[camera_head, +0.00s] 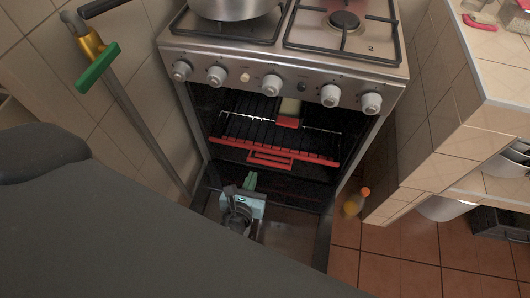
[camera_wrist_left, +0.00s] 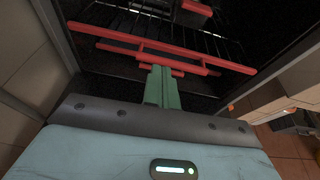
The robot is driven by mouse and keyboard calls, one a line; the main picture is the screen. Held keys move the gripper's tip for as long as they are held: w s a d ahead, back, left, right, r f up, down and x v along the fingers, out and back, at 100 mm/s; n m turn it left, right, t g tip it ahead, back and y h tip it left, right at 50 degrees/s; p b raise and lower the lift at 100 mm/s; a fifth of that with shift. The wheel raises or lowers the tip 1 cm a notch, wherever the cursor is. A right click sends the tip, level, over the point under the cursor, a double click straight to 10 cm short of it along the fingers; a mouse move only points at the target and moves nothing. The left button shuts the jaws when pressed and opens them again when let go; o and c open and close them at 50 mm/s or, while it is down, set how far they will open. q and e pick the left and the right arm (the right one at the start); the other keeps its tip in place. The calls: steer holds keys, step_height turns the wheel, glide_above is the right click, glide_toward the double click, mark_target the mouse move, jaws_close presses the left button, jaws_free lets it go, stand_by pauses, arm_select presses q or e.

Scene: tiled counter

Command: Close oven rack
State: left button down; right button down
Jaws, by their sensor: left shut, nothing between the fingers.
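The oven (camera_head: 290,85) stands with its door (camera_head: 290,238) folded down. Inside it is a dark wire rack (camera_head: 255,130) with a red front bar (camera_head: 310,156) and a red handle (camera_head: 270,161). In the wrist view the red bar (camera_wrist_left: 200,61) spans the opening above my fingers. My left gripper (camera_head: 250,180) is over the lowered door, just in front of the handle. Its green fingers (camera_wrist_left: 162,76) are together and empty, pointing at the handle. I cannot tell if they touch it. My right gripper is not in view.
A small red-and-pale object (camera_head: 289,120) shows at the rack. A pot (camera_head: 233,8) sits on the stove top. An orange-capped bottle (camera_head: 354,203) stands on the floor at right, beside the tiled counter (camera_head: 440,130). A pole with a green piece (camera_head: 97,68) leans at left.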

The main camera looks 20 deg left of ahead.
arm_select(q)
steer(key=b, duration=0.2)
glide_toward(264, 145)
steer(key=x, duration=0.4)
steer(key=shift+w+f, duration=0.1)
stand_by(0.4)
steer(key=shift+w, duration=0.1)
